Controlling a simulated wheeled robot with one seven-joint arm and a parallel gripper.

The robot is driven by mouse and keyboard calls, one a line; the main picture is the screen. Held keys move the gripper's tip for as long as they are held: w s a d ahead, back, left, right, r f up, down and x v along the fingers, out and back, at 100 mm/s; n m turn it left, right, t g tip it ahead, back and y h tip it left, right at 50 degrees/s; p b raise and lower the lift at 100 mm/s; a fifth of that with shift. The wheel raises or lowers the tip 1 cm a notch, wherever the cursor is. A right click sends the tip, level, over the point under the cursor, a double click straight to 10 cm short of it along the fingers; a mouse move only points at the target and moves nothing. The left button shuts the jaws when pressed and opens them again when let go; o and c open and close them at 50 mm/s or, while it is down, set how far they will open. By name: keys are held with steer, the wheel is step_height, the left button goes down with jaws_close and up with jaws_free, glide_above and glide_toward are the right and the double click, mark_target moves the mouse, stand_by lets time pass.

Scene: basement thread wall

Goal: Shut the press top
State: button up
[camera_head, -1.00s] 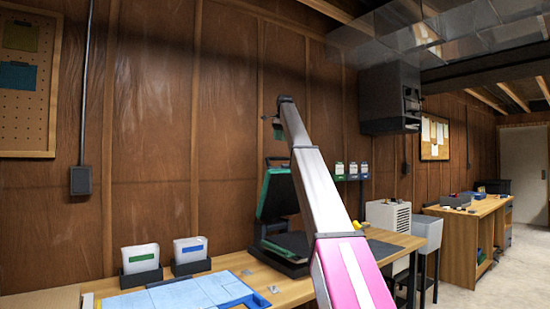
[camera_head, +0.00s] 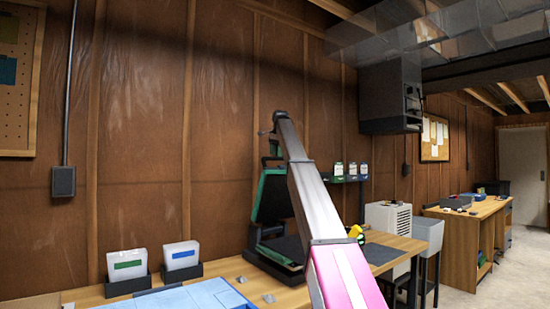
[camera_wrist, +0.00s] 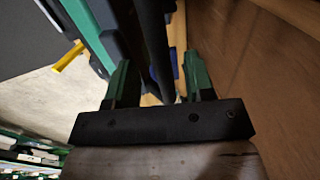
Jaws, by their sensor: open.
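The press stands on the wooden bench in the head view. Its green-edged top (camera_head: 272,196) is raised, tilted up steeply over the dark base (camera_head: 281,250). My arm hides the right part of the press. My gripper (camera_head: 272,150) is just above the upper edge of the raised top. In the wrist view my gripper (camera_wrist: 160,78) has its two green fingers apart. A dark bar (camera_wrist: 154,45) runs between them, and the green-edged press top (camera_wrist: 88,28) shows left of it. I cannot tell whether the fingers touch the bar.
Two white bins with green (camera_head: 127,264) and blue (camera_head: 181,256) labels stand left of the press. Light-blue panels (camera_head: 190,300) lie in front. A yellow object (camera_head: 356,232) shows beside my arm. The wooden wall (camera_head: 225,120) is close behind the press.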

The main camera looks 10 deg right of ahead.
steer(key=shift+w+a+f, duration=0.15)
steer(key=shift+w+f, duration=0.05)
steer(key=shift+f, duration=0.9)
